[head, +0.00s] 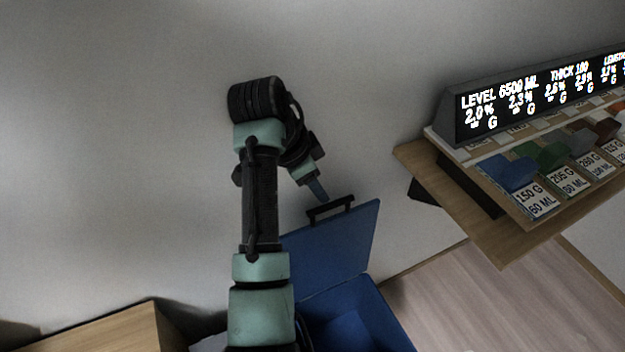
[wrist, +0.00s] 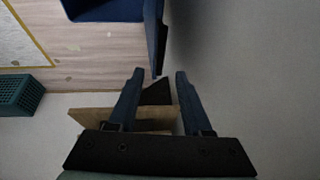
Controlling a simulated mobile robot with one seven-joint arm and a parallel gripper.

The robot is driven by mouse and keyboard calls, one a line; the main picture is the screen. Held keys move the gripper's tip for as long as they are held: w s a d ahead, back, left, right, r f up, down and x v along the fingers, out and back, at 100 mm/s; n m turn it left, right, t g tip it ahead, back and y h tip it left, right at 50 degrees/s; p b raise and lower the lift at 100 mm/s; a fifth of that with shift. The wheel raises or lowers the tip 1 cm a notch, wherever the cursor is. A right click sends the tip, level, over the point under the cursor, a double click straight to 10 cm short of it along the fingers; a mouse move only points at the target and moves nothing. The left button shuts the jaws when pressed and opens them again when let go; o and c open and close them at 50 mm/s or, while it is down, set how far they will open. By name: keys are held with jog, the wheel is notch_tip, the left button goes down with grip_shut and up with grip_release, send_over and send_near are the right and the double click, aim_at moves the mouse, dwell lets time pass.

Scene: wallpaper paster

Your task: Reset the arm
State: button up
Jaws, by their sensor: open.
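My gripper (wrist: 158,72) is open in the wrist view, with its two dark fingers apart and nothing between them. In the head view my arm rises in the middle and bends over at the top, and my gripper (head: 319,190) points down and right. It hangs just above the black handle (head: 330,208) on the raised blue lid; whether they touch cannot be told. The blue bin (head: 365,322) stands below with its lid (head: 335,250) up. Its inside is partly hidden by my arm.
A wooden shelf (head: 490,240) at the right carries a lit display (head: 540,100) and several coloured blocks with labels. A wooden surface (head: 100,330) is at the lower left. A green crate (wrist: 18,95) stands on the floor in the wrist view. The wall at the left is bare.

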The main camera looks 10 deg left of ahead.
jog(key=shift+v, duration=0.75)
jog(key=w+d+r+n+t+y, duration=0.1)
jog(key=w+r+t, duration=0.2)
jog(key=r, duration=0.2)
jog(key=w+d+r+n+t, duration=0.1)
jog(key=w+r+n+t, duration=0.1)
jog(key=r+t, duration=0.3)
jog(key=s+d+r+n+t+y, duration=0.1)
jog(key=d+r+n+t, duration=0.15)
jog(key=r, duration=0.65)
jog(key=s+d+r+n+t, duration=0.15)
jog(key=r+t, duration=0.25)
jog(key=r, duration=0.6)
jog(key=s+d+r+n+t, duration=0.2)
jog(key=s+r+n+t, duration=0.2)
jog(key=s+r+t, duration=0.5)
jog(key=s+r, duration=0.8)
jog(key=s, duration=0.2)
jog(key=shift+s+d+r+y, duration=0.25)
jog(key=shift+s+y, duration=0.1)
jog(key=shift+y, duration=0.05)
